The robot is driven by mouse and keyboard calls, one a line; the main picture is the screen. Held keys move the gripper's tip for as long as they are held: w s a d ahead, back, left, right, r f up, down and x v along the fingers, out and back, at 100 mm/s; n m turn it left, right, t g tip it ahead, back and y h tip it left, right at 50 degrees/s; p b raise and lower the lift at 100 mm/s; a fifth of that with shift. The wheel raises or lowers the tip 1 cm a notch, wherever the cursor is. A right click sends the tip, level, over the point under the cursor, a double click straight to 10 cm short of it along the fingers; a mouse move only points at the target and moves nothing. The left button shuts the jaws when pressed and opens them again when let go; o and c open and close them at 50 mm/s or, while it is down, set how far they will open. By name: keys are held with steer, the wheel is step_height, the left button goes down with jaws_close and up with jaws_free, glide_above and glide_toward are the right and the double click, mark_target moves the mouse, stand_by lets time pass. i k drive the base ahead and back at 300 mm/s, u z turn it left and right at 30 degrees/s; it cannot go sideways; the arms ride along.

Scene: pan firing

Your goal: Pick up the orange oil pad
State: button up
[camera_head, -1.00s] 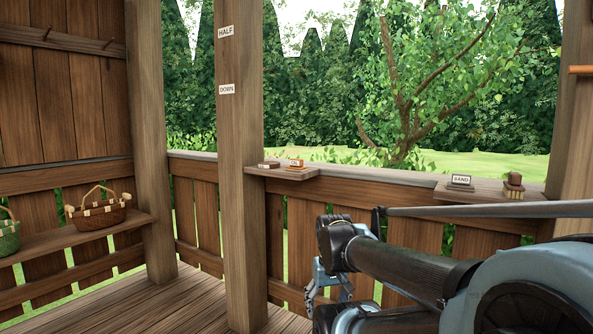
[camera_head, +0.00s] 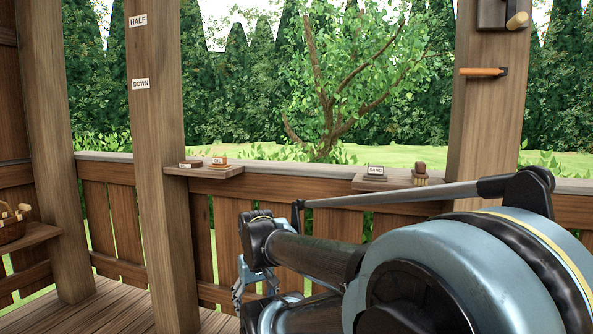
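The orange oil pad (camera_head: 219,167) is small and lies on a little wooden shelf (camera_head: 205,172) fixed on the railing, beside the post. A small white label reading OIL stands at the pad. My gripper (camera_head: 241,292) hangs below the shelf and to its right, well apart from the pad. Only part of it shows, small and partly behind my arm, so its opening is unclear. I see nothing held in it.
A second shelf at right holds a SAND sign (camera_head: 375,171) and a brush-like block (camera_head: 421,172). Posts (camera_head: 158,170) stand left and right. A basket (camera_head: 12,225) sits at far left.

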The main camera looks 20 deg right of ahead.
mark_target(220, 162)
steer(key=k, duration=1.15)
steer(key=u, duration=0.3)
steer(key=i, duration=1.7)
steer(key=z, duration=0.45)
